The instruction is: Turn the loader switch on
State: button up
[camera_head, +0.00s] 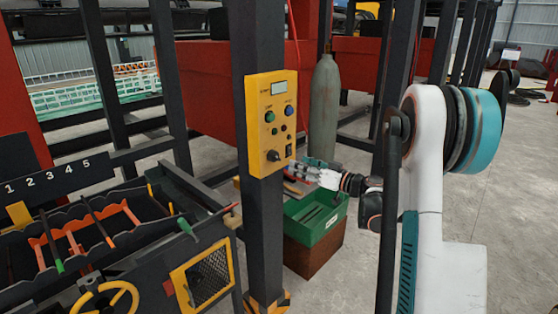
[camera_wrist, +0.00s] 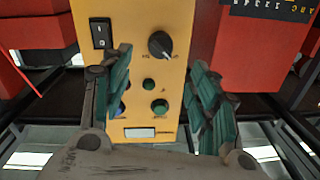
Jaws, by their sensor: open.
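A yellow control panel (camera_head: 257,140) is fixed to a dark upright post. It carries a black rotary knob (camera_head: 274,156) and a black rocker switch (camera_head: 289,151) at its lower end. In the wrist view, the panel (camera_wrist: 135,75) appears upside down, with the knob (camera_wrist: 160,44) and the rocker (camera_wrist: 101,33), marked I and O, near the top. I cannot read which control is the loader's. My gripper (camera_head: 300,170) is just right of the panel's lower end. In the wrist view, my gripper (camera_wrist: 160,95) is open and empty, its teal fingers spread across the panel face.
Green (camera_head: 270,116) and blue (camera_head: 289,111) buttons and a small display (camera_head: 279,88) sit higher on the panel. A grey gas cylinder (camera_head: 323,110) stands behind. A green box (camera_head: 315,222) is below my gripper. A numbered rack (camera_head: 50,175) of bars is at left. Floor is free at right.

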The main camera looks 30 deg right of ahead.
aim_at(279, 158)
jog(key=b+x, duration=0.2)
jog(key=x, duration=0.8)
jog(key=shift+w, duration=0.1)
jog(key=c, duration=1.1)
